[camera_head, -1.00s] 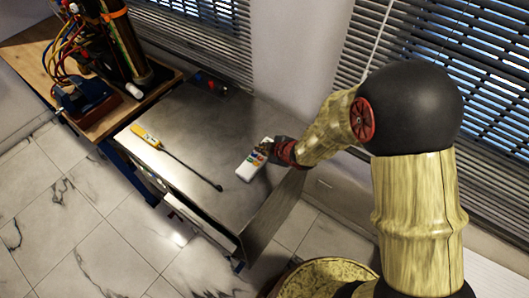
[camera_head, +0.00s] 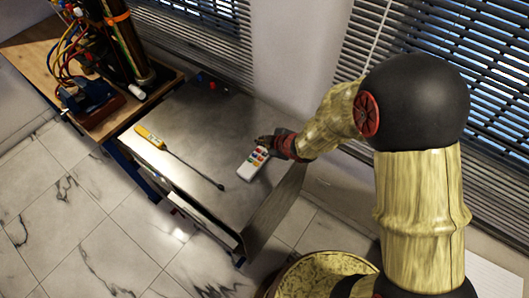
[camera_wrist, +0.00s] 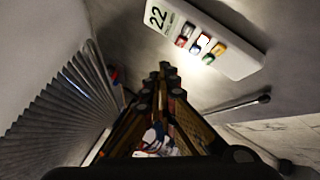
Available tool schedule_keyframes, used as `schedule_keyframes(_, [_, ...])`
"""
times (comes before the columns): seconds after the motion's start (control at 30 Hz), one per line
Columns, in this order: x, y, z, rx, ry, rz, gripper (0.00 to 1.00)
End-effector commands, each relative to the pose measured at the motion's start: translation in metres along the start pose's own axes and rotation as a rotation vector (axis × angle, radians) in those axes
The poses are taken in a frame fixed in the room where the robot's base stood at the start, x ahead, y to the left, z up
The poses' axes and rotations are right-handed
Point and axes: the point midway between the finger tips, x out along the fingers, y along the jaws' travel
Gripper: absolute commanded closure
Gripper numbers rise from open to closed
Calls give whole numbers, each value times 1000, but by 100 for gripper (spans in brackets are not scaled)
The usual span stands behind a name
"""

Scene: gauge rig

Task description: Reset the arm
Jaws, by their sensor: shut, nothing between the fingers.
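My arm reaches in from the right in the head view, and my gripper (camera_head: 265,140) is over the metal table (camera_head: 205,115), just beyond the white remote. In the wrist view my gripper (camera_wrist: 165,70) points away from the camera with its fingers together and nothing between them. The white remote (camera_head: 252,164) with coloured buttons lies on the table beside the gripper. It also shows in the wrist view (camera_wrist: 235,55), right of the fingertips, with "22" at one end and a gap between it and the fingers.
A yellow probe tool (camera_head: 150,137) with a long dark rod lies left of the remote. A wooden bench (camera_head: 25,50) with a hose rig (camera_head: 90,90) stands at the far left. Window blinds (camera_head: 205,35) and a wall back the table. Tiled floor lies in front.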

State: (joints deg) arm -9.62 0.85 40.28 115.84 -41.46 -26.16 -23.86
Motion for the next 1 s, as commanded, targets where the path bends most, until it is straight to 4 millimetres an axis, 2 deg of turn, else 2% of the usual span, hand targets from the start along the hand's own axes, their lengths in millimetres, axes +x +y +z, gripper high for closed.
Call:
schedule_keyframes(0.63, [0, -2, 3, 19, -12, -5, 100])
schedule_keyframes(0.73, [-1, -10, 25, 74, -92, -31, 100])
schedule_keyframes(0.83, [-14, -34, 67, 193, -255, -78, 100])
schedule_keyframes(0.93, [-50, -41, 97, 348, -430, -87, 100])
schedule_keyframes(1.0, [-86, -40, 108, 468, -534, -71, 100])
